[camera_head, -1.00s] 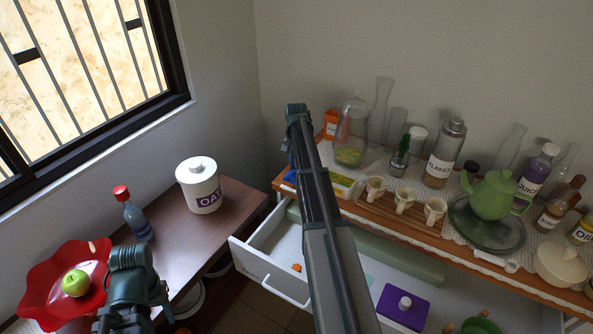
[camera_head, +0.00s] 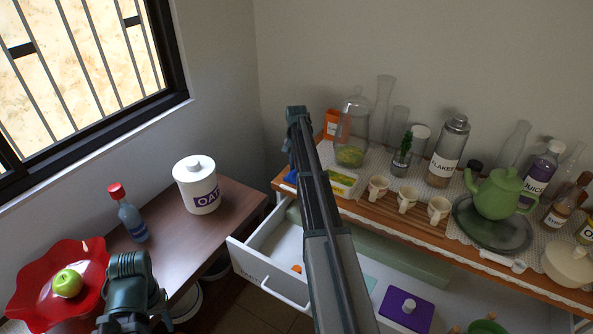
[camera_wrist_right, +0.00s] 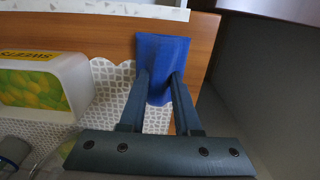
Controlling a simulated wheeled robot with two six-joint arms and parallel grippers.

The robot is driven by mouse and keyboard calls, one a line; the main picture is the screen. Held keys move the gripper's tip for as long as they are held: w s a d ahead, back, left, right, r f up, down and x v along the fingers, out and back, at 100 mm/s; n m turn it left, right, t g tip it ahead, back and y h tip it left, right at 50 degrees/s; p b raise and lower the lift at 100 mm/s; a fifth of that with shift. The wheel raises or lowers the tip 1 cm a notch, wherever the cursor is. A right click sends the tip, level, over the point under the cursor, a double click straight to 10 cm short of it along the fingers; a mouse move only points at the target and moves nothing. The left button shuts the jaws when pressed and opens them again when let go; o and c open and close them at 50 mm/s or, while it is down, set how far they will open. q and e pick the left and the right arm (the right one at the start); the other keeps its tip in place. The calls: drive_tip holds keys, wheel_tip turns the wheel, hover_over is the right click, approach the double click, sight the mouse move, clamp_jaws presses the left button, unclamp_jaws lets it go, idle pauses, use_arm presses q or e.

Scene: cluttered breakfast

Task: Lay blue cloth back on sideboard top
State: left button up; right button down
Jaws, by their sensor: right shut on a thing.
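In the head view a small blue patch of the cloth (camera_head: 290,176) shows at the sideboard's left end, partly behind my right arm. My right gripper (camera_wrist_right: 160,92) is shut on the cloth, with both fingertips on it. In the head view my right arm hides most of that gripper. My left arm shows at lower left, but its gripper is not seen.
A yellow-green box (camera_head: 342,182) stands close to the cloth. Several cups (camera_head: 407,198) and a glass dome (camera_head: 352,135) stand further right and behind. An open drawer (camera_head: 268,282) sticks out below. The dark side table (camera_head: 235,205) stands to the left.

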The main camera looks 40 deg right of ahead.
drive_tip(key=shift+f, duration=0.2)
drive_tip(key=c, duration=0.6)
unclamp_jaws()
drive_tip(key=shift+r, duration=0.2)
wheel_tip(320, 180, up, 12)
drive_tip(key=p, duration=1.2)
drive_tip(key=shift+r, duration=0.1)
